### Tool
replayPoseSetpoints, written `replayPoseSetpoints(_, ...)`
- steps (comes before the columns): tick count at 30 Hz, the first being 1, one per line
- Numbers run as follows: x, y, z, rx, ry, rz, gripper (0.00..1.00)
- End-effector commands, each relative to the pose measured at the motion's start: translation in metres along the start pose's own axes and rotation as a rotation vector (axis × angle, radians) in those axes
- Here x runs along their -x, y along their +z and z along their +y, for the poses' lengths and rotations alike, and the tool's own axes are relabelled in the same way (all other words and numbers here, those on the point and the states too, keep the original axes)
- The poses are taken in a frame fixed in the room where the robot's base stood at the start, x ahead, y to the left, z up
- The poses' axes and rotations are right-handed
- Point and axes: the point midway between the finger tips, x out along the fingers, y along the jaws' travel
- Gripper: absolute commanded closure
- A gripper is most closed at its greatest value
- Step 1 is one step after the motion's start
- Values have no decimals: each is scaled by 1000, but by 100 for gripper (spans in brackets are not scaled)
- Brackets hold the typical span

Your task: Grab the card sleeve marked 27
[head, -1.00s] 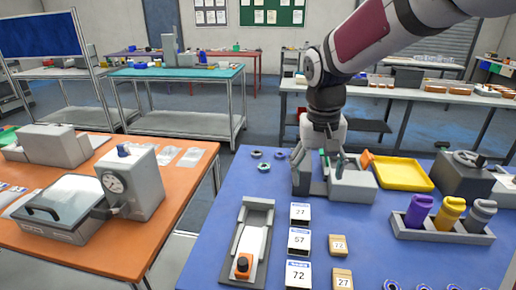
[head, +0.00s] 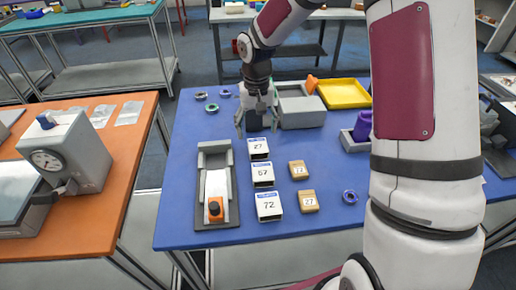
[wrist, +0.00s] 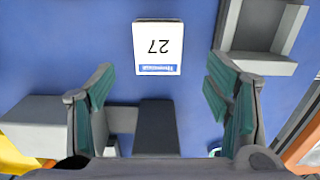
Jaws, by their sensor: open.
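The white card sleeve marked 27 (head: 259,145) lies on the blue table, the farthest in a column of white sleeves. In the wrist view this sleeve (wrist: 158,48) is upside down, ahead of my fingers and centred between them, with its blue stripe towards me. My gripper (head: 256,120) points down just behind the sleeve, beside the grey bin. In the wrist view my gripper (wrist: 160,85) is open, its green-padded fingers well apart, with no sleeve between them. The sleeves marked 57 (head: 263,171) and 72 (head: 268,204) lie nearer.
Brown boxes marked 72 (head: 299,170) and 27 (head: 309,202) lie right of the sleeves. A grey holder (head: 232,208) stands at left. The grey bin (head: 303,116) and yellow tray (head: 343,93) stand behind right.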

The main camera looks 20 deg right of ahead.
Motion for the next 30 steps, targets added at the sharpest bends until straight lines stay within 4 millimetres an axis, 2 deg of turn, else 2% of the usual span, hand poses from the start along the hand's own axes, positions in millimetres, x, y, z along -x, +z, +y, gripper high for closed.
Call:
replayPoseSetpoints(5, -11, 2, 1, 1, 1, -2, 28)
replayPoseSetpoints(12, -45, 5, 2, 1, 0, -3, 28)
replayPoseSetpoints(15, -54, 4, 3, 1, 1, -2, 28)
replayPoseSetpoints(23, -56, 3, 3, 1, 0, 0, 28)
replayPoseSetpoints(25, -56, 3, 3, 1, 0, 0, 40)
replayPoseSetpoints(28, -56, 3, 3, 1, 0, 0, 62)
replayPoseSetpoints(30, -56, 3, 3, 1, 0, 0, 66)
